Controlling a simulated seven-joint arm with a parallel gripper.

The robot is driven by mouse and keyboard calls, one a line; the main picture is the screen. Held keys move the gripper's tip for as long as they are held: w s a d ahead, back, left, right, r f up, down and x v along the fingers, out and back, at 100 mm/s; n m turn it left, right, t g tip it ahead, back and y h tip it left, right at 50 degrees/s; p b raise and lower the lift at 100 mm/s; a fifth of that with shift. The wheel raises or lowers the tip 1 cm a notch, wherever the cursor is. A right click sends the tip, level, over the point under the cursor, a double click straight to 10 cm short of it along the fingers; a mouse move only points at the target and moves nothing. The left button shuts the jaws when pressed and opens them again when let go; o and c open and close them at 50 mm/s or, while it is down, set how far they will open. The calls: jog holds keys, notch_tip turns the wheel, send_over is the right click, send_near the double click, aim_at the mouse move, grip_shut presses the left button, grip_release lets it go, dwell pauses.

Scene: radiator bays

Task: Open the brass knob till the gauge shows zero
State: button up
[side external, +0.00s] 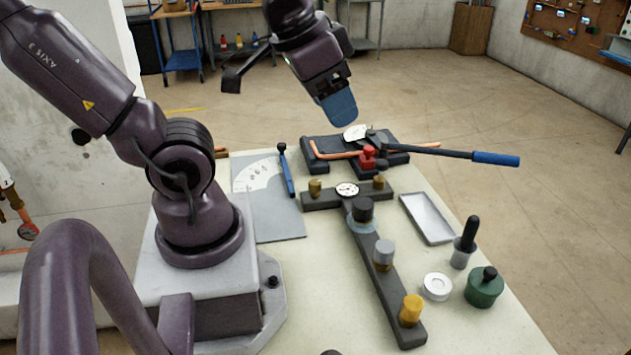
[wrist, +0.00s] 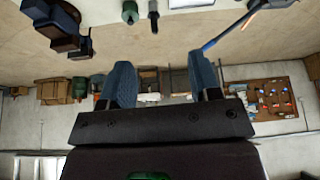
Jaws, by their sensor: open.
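In the side external view, a dark manifold (side external: 383,275) lies on the pale bench. A small round gauge (side external: 347,189) sits on its crossbar, its needle too small to read. Small brass knobs stand at the crossbar's left end (side external: 315,187) and right end (side external: 379,182). A larger yellow-brass knob (side external: 411,309) stands at the near end of the long bar, past a grey knob (side external: 383,254) and a black one (side external: 362,209). My gripper (side external: 338,108) is above the bench's far side, apart from every knob. In the wrist view its blue fingers (wrist: 162,82) are spread and empty.
A blue-handled lever tool (side external: 460,155) sticks out over the bench's right edge beside a red clamp (side external: 368,157). A tray (side external: 427,218), a dark-handled tool (side external: 465,245), a white ring (side external: 437,287) and a green pot (side external: 484,288) stand right of the manifold. A gauge board (side external: 268,198) lies left.

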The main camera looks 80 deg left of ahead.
jog(key=w+a+f+n+g, duration=0.25)
jog(key=a+f, duration=0.25)
jog(key=a, duration=0.3)
jog(key=m+g, duration=0.3)
jog(key=m, duration=0.9)
send_near(315, 182)
jog(key=f, duration=0.9)
jog(key=shift+s+a+f, duration=0.15)
jog(key=shift+a+f, duration=0.05)
jog(key=shift+f, duration=0.15)
jog(key=c, duration=0.9)
